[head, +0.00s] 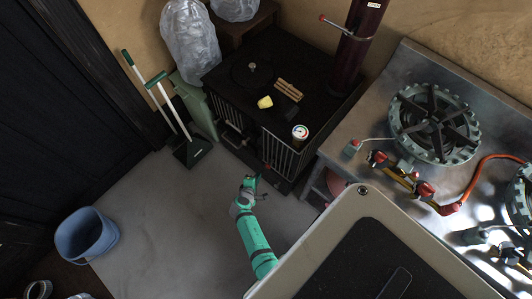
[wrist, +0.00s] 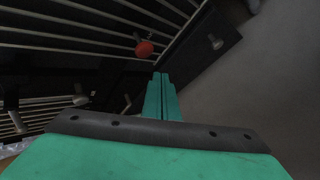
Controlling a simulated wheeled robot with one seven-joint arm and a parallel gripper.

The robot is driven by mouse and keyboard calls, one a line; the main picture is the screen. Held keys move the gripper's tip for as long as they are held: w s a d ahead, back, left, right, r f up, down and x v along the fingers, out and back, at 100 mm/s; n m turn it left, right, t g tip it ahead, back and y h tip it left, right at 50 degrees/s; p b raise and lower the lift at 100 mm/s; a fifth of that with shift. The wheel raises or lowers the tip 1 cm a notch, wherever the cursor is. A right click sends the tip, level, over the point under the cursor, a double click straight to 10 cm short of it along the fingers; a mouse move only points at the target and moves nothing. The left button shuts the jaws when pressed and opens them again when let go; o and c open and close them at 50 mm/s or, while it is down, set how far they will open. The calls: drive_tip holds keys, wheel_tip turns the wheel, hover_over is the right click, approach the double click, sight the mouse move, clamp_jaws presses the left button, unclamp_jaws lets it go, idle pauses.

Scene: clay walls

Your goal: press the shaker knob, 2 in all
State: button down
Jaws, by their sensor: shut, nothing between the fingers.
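The black stove (head: 228,85) stands against the back wall with barred front and side faces. In the wrist view a red round knob (wrist: 144,48) sticks out by the pale bars; I take it for the shaker knob. My gripper (head: 257,177) is low in front of the stove, over the floor. In the wrist view its green fingers (wrist: 161,80) are together with nothing between them. Their tips point just right of the red knob and appear apart from it. I cannot make the knob out clearly in the head view.
A metal counter with a burner (head: 434,122) stands right. A dustpan (head: 192,150) and blue bucket (head: 86,235) are left. The floor between is clear.

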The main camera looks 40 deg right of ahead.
sight(271, 163)
drive_tip(key=d, duration=0.2)
drive_tip(key=shift+s+d, duration=0.1)
drive_tip(key=shift+d, duration=0.2)
drive_tip(key=shift+a, duration=0.1)
idle(1.0)
idle(0.6)
drive_tip(key=shift+d, duration=0.35)
drive_tip(key=shift+w+d, duration=0.15)
drive_tip(key=shift+w, duration=0.15)
idle(0.6)
